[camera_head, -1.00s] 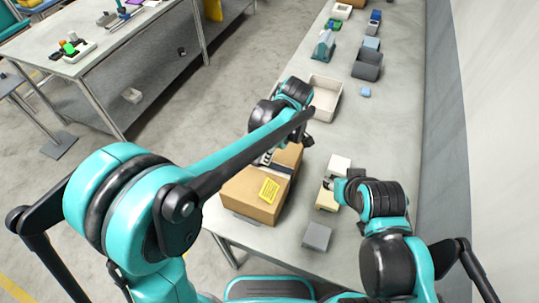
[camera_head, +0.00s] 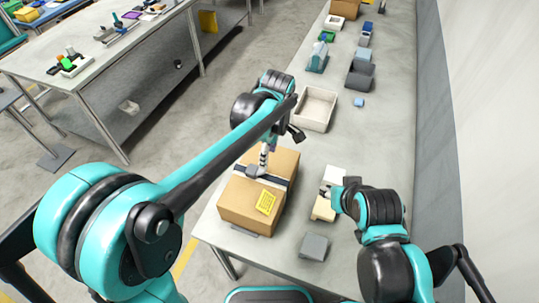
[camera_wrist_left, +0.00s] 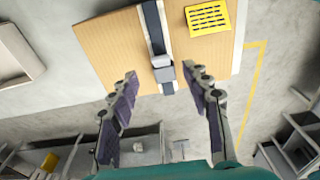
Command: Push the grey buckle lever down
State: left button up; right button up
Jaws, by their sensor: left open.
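A cardboard box (camera_head: 247,203) stands on the long grey table, with a dark strap (camera_head: 279,181) around it and a yellow label. The grey buckle (camera_head: 257,171) sits on the strap. In the left wrist view the buckle with its grey lever (camera_wrist_left: 164,74) shows between the fingertips of my left gripper (camera_wrist_left: 160,76). My left gripper (camera_head: 265,157) is open and empty, over the strap side of the box; contact with the lever cannot be told. My right gripper (camera_head: 327,191) is beside a cream and white item right of the box; its fingers are too small to judge.
A beige open tray (camera_head: 315,108) stands behind the box. A grey block (camera_head: 314,246) lies at the near edge, and a small blue block (camera_head: 359,102) lies farther back. Several bins stand along the far table. A wall runs along the right.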

aim_at(262, 171)
pick_arm(q)
jog(key=shift+w+a+f+h, duration=0.15)
jog(key=shift+a+f+h, duration=0.15)
jog(key=shift+f, duration=0.2)
jog(key=shift+w+a+f+h, duration=0.15)
jog(key=shift+a+f+h, duration=0.05)
jog(key=shift+a+f, duration=0.25)
jog(key=f, duration=0.3)
jog(key=f+b, duration=0.1)
jog(key=f, duration=0.3)
jog(key=shift+s+d+f, duration=0.1)
jog(key=shift+d+f, duration=0.05)
jog(key=shift+d, duration=0.05)
pick_arm(e)
jog(key=shift+f, duration=0.2)
pick_arm(q)
jog(key=shift+c, duration=0.3)
pick_arm(e)
jog(key=shift+a, duration=0.1)
pick_arm(q)
grip_shut()
